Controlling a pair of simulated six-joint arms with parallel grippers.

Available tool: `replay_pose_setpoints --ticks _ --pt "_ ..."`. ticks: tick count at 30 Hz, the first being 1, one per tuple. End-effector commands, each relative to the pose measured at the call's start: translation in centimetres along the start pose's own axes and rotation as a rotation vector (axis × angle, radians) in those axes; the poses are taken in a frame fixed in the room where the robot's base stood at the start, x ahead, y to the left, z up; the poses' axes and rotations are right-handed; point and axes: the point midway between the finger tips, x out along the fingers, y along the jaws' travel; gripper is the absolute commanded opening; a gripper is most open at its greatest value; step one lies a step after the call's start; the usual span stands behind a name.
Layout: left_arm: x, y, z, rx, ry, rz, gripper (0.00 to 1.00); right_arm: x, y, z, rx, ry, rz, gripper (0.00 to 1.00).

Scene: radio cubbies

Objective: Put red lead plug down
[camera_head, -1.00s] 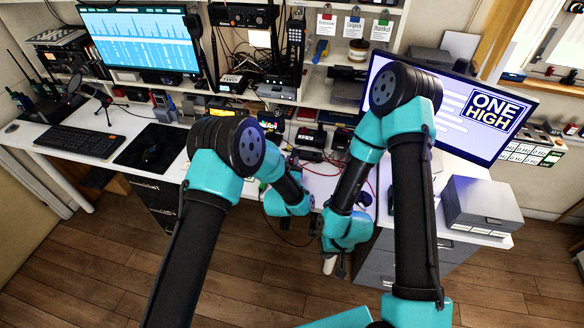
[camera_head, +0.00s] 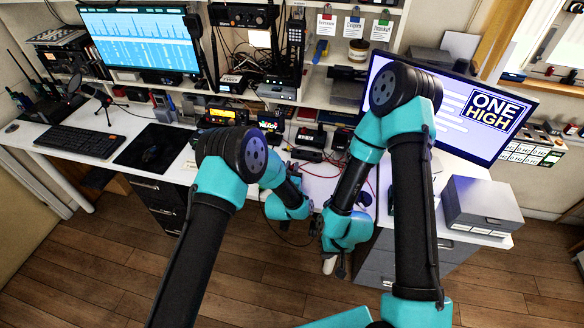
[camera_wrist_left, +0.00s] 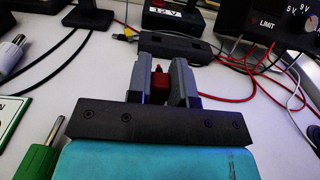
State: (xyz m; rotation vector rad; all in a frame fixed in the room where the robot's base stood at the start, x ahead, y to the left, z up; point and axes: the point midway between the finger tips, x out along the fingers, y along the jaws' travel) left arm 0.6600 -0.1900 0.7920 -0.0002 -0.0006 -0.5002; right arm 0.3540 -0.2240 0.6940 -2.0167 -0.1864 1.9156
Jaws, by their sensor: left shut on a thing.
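In the left wrist view, the red lead plug (camera_wrist_left: 160,83) sits between the two grey fingers of my left gripper (camera_wrist_left: 161,78), which is shut on it. The plug is low over the white desk, just in front of a black box (camera_wrist_left: 178,48); I cannot tell whether it touches the desk. In the head view, the left wrist (camera_head: 288,205) is at the desk's front edge and the plug cannot be made out. My right wrist (camera_head: 346,230) hangs in front of the desk; its fingers are too small to read.
Red leads (camera_wrist_left: 255,98) and white cables run over the desk on the right of the wrist view. A black box marked 12 V (camera_wrist_left: 162,18) stands behind. A green-handled plug (camera_wrist_left: 38,155) and a white plug (camera_wrist_left: 10,55) are on the left. Bare desk lies left of the fingers.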

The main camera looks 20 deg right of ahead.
Motion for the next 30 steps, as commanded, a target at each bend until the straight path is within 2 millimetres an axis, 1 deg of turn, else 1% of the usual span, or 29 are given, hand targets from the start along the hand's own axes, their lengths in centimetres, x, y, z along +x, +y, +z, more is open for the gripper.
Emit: replay_pose_setpoints --ticks 2,3,10,21,26,30 --pt "0.0 0.0 -0.2 0.000 0.001 0.000 0.00 0.0 0.0 0.0 0.000 0.000 0.000 0.00" --pt "0.0 0.0 -0.2 0.000 0.000 0.000 0.24 0.0 0.0 0.0 0.000 0.000 0.000 0.00" --pt "0.0 0.0 -0.2 0.000 0.000 0.000 0.46 0.0 0.0 0.0 0.000 0.000 0.000 0.00" --pt "-0.1 0.0 0.1 0.000 0.001 0.000 0.46 0.0 0.0 0.0 0.000 0.000 0.000 0.00" --pt "-1.7 -0.1 0.0 0.000 0.003 -0.001 0.46 0.0 0.0 0.0 0.000 0.000 0.000 0.00" --pt "-3.9 -0.1 0.1 0.000 0.003 -0.002 0.46 0.0 0.0 0.0 0.000 0.000 0.000 0.00"
